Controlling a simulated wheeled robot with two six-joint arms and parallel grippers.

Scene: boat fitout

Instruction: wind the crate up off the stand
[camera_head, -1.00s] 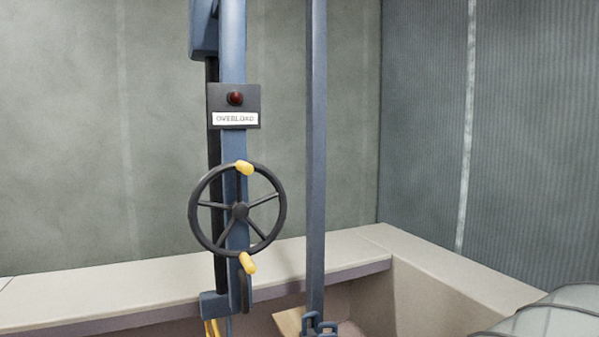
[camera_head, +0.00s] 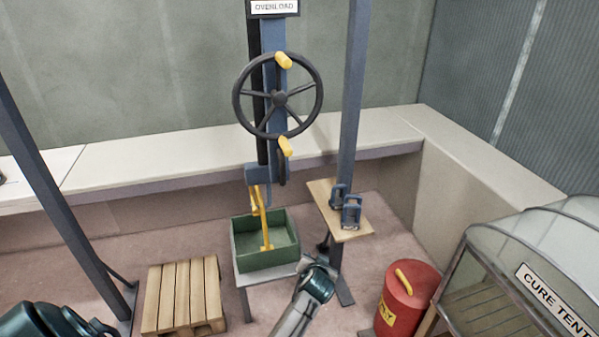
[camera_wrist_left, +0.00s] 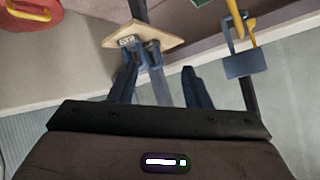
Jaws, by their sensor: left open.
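The green crate (camera_head: 267,257) sits on a small grey stand (camera_head: 244,284) in the head view. A yellow hook piece (camera_head: 257,200) hangs from the blue block (camera_head: 259,174) and reaches down into the crate; I cannot tell whether it is engaged. Above is the black handwheel (camera_head: 278,95) with two yellow grips, mounted on a blue post. In the left wrist view the picture is turned over, and my left gripper (camera_wrist_left: 160,70) is open, with nothing visible between its fingers. The blue block (camera_wrist_left: 245,63) and yellow hook show to its right there.
A wooden shelf (camera_head: 321,197) with blue shackles (camera_head: 351,211) is right of the crate. A pallet (camera_head: 183,295) lies at left, a red bin (camera_head: 407,298) and the cure tent (camera_head: 515,270) at right. An overload panel (camera_head: 273,7) is above the wheel.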

